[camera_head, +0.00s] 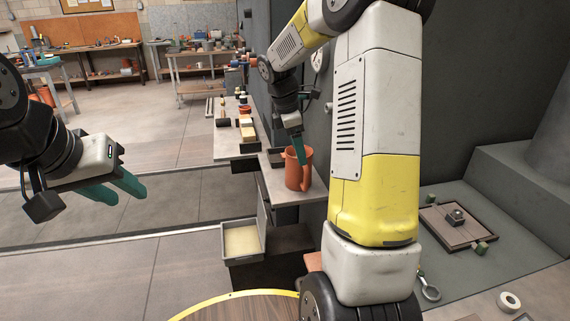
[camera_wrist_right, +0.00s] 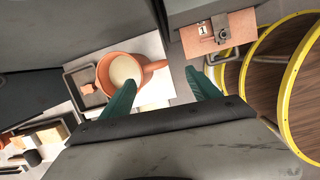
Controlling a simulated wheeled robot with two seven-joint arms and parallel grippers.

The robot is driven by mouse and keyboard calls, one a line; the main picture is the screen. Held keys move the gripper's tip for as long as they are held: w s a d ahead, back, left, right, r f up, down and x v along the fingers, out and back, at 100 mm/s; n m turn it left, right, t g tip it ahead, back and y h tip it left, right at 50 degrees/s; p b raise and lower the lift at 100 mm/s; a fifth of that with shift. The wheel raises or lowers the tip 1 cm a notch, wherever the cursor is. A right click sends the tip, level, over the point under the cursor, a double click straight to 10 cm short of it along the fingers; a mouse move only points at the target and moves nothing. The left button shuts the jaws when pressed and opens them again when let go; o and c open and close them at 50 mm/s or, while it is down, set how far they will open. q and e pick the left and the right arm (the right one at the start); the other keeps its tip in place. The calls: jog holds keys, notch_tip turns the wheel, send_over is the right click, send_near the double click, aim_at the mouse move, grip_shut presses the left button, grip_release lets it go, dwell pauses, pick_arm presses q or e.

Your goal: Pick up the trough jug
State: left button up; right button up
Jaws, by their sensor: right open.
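The trough jug (camera_head: 293,177) is an orange-red jug with a handle on its right side. It stands upright on a small grey shelf (camera_head: 272,186) in the head view. In the right wrist view the jug (camera_wrist_right: 103,72) shows from above, with a pale inside and its handle pointing right. My right gripper (camera_wrist_right: 161,76) is open, one teal finger overlapping the jug's near rim and the other right of the handle. In the head view the right gripper (camera_head: 300,150) is at the jug's top; contact cannot be told. My left gripper (camera_head: 127,199) is open and empty, far left of the jug.
A dark wall (camera_head: 310,85) rises beside the jug. A round yellow-rimmed table (camera_head: 200,303) is in front. Open floor lies to the left.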

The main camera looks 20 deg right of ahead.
aim_at(305, 170)
jog(key=shift+n, duration=0.4)
jog(key=x, duration=0.9)
jog(key=shift+w+d+f, duration=0.1)
jog(key=shift+w+d, duration=0.1)
jog(key=shift+w, duration=0.1)
grip_shut()
